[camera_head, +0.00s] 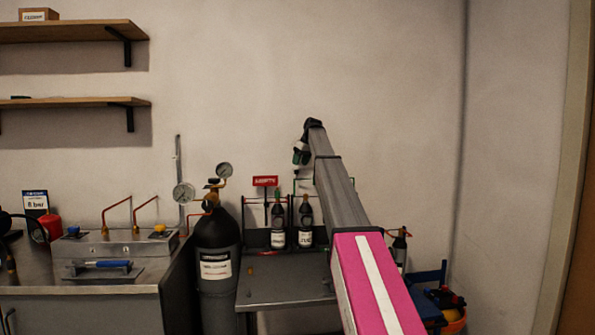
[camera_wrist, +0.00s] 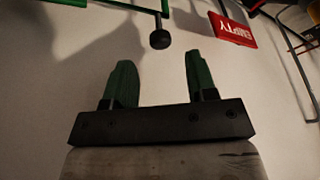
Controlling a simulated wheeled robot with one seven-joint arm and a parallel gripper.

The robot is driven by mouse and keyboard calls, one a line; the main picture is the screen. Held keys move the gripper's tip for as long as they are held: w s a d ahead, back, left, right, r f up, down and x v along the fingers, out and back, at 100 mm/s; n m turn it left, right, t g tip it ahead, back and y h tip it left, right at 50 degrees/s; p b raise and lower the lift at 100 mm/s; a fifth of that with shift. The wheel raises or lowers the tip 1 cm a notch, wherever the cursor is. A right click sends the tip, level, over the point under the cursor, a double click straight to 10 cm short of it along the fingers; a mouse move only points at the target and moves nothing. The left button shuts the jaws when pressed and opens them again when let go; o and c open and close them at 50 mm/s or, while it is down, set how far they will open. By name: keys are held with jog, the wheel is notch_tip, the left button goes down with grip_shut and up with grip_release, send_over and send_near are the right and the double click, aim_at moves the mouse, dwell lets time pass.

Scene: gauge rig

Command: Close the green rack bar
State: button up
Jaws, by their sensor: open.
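The green rack bar (camera_wrist: 115,5) crosses the top of the wrist view. In the head view only thin green parts (camera_head: 295,186) show beside my arm, above the rack with dark bottles (camera_head: 278,222). My arm hides much of that area. My gripper (camera_wrist: 160,62) is open, with two green fingers apart and nothing between them. The knob appears in line with the gap, beyond the fingertips; contact is not visible. The gripper (camera_head: 301,154) is small and partly hidden in the head view.
A red EMPTY sign (camera_head: 265,181) stands left of my arm; it also shows in the wrist view (camera_wrist: 232,30). A dark gas cylinder (camera_head: 216,250) with gauges stands left of the rack. A steel bench (camera_head: 80,280) is further left. The wall above the rack is bare.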

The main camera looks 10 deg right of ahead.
jog(key=x, duration=0.4)
jog(key=shift+a+f, duration=0.1)
jog(key=shift+f, duration=0.15)
grip_shut()
jog(key=shift+s, duration=0.1)
